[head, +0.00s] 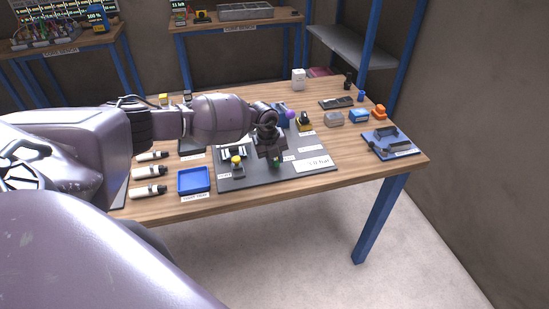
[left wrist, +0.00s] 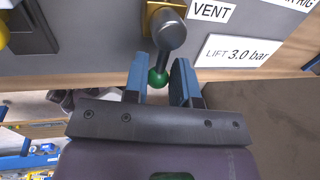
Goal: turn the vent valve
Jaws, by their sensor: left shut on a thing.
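The vent valve (left wrist: 168,30) shows in the left wrist view, with a yellow base, a grey lever and a green ball knob (left wrist: 157,79) at the lever's end. The lever points toward my gripper. A VENT label (left wrist: 211,10) is beside it. My left gripper (left wrist: 160,74) has its blue fingers on either side of the knob and is shut on it. In the head view my left gripper (head: 271,151) is over the grey rig board (head: 252,180) and hides most of the valve. A bit of the green knob (head: 276,163) shows below it. My right gripper is not in view.
The LIFT 3.0 bar label (head: 312,164) lies to the right of the valve. A yellow-topped part (head: 237,163) and a blue tray (head: 194,181) are to the left. A blue fixture (head: 390,143) stands at the table's right end. The wooden front edge is clear.

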